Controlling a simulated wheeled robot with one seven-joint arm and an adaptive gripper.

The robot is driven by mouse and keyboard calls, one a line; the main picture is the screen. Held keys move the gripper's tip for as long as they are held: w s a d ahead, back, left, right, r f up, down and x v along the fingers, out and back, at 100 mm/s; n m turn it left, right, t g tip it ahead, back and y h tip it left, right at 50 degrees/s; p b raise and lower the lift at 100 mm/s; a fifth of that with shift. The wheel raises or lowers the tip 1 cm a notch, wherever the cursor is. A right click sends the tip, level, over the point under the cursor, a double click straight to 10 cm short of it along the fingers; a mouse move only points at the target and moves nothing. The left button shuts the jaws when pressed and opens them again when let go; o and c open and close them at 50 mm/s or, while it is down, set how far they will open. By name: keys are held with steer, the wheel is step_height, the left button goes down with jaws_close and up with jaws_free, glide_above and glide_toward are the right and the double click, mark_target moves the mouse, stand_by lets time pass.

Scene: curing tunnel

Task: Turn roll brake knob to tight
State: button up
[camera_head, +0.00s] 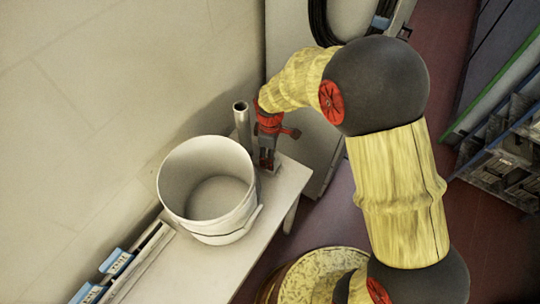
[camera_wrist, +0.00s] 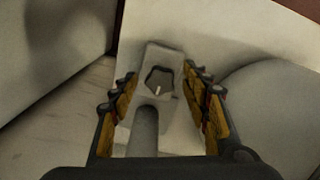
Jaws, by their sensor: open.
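In the wrist view, the roll brake knob (camera_wrist: 159,81) is a dark, lobed knob with a short pale mark, set on a light grey block (camera_wrist: 168,58). A grey round post (camera_wrist: 143,130) stands in front of the block; a grey tube (camera_head: 241,122) also shows in the head view. My gripper (camera_wrist: 160,73) is open, its fingers on either side of the block and knob, with visible gaps. In the head view, my gripper (camera_head: 267,145) points down at the bench's far end and hides the knob.
A white bucket (camera_head: 190,212) stands on the pale bench (camera_head: 190,275), close left of my gripper. A wall (camera_head: 110,90) runs along the left. Blue-labelled items (camera_head: 115,262) lie at the bench's near left. A dark rack (camera_head: 510,160) stands right, across red floor.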

steer(key=shift+c, duration=0.7)
steer(key=c, duration=1)
steer(key=m+p, duration=0.2)
steer(key=m, duration=0.2)
steer(key=shift+s+r+m+p, duration=0.1)
steer(key=shift+r+m+p, duration=0.05)
steer(key=shift+m+p, duration=0.25)
steer(key=m+p, duration=0.2)
steer(key=m, duration=0.2)
steer(key=shift+a+m, duration=0.1)
steer(key=shift+m, duration=0.2)
steer(key=m+p, duration=0.1)
steer(key=m, duration=0.3)
steer(key=shift+a, duration=0.1)
steer(key=shift+a+m+p, duration=0.1)
steer(key=shift+m+p, duration=0.55)
steer(key=shift+m, duration=1.65)
